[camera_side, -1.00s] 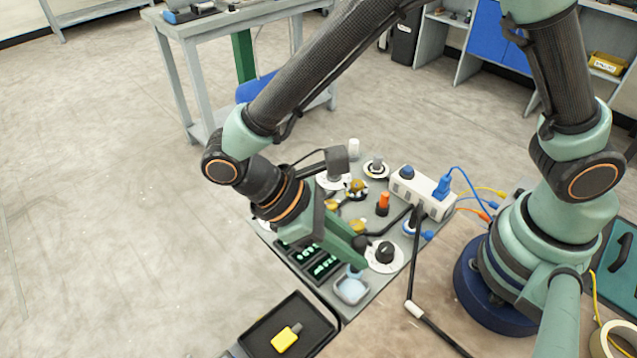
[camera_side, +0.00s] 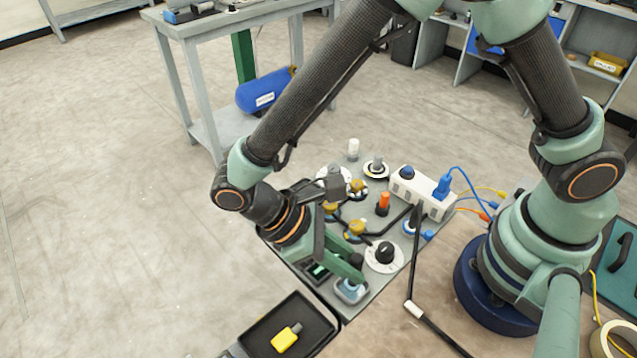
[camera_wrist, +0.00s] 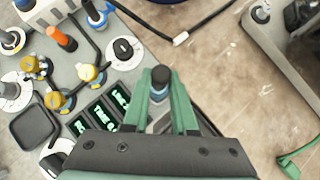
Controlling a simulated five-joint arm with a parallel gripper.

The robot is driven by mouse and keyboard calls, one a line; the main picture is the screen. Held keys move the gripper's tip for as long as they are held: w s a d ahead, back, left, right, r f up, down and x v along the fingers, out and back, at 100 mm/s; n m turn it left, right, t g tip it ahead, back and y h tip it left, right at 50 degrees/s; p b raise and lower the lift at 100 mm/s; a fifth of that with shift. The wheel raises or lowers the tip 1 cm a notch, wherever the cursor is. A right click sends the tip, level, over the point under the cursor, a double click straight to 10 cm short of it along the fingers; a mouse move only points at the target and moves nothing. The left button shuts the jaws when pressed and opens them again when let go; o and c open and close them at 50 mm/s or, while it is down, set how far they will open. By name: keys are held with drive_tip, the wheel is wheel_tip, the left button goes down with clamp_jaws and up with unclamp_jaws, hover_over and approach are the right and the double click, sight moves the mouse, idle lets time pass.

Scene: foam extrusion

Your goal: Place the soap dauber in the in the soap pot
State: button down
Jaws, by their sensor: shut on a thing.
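My gripper (camera_side: 345,268) is shut on the soap dauber, whose black handle end (camera_side: 356,261) sticks up between the fingertips. The dauber is roughly upright. The soap pot (camera_side: 351,291), a small square dish with pale blue inside, sits near the front corner of the grey board, directly under the fingertips. In the wrist view my gripper (camera_wrist: 160,92) holds the dauber by its black top (camera_wrist: 160,76), with blue showing below it between the fingers. The dauber's lower end is hidden, so I cannot tell whether it touches the pot.
The grey board also carries a black knob (camera_side: 384,253), an orange plug (camera_side: 383,203), yellow valves and a white socket box (camera_side: 421,190) with blue plugs. Green-lit displays (camera_wrist: 100,112) lie beside my gripper. A black tray (camera_side: 312,322) holds a yellow bottle (camera_side: 286,338).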

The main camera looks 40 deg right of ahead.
drive_tip(key=shift+f, duration=0.55)
drive_tip(key=c, duration=0.6)
unclamp_jaws()
drive_tip(key=shift+c, duration=0.2)
drive_tip(key=v, duration=1.1)
drive_tip(key=w+d+r+m+t+y, duration=0.2)
drive_tip(key=w+d+r+y, duration=0.1)
drive_tip(key=w+d+r, duration=0.15)
drive_tip(key=d+r+m+t+y, duration=0.1)
drive_tip(key=d+r+m+t, duration=0.2)
drive_tip(key=d, duration=0.7)
drive_tip(key=d+r+m+t+y, duration=0.1)
drive_tip(key=d+r+m+t, duration=0.3)
drive_tip(key=d, duration=0.6)
drive_tip(key=shift+d+r+t+y, duration=0.2)
drive_tip(key=shift+t+y, duration=0.2)
drive_tip(key=shift+t, duration=0.7)
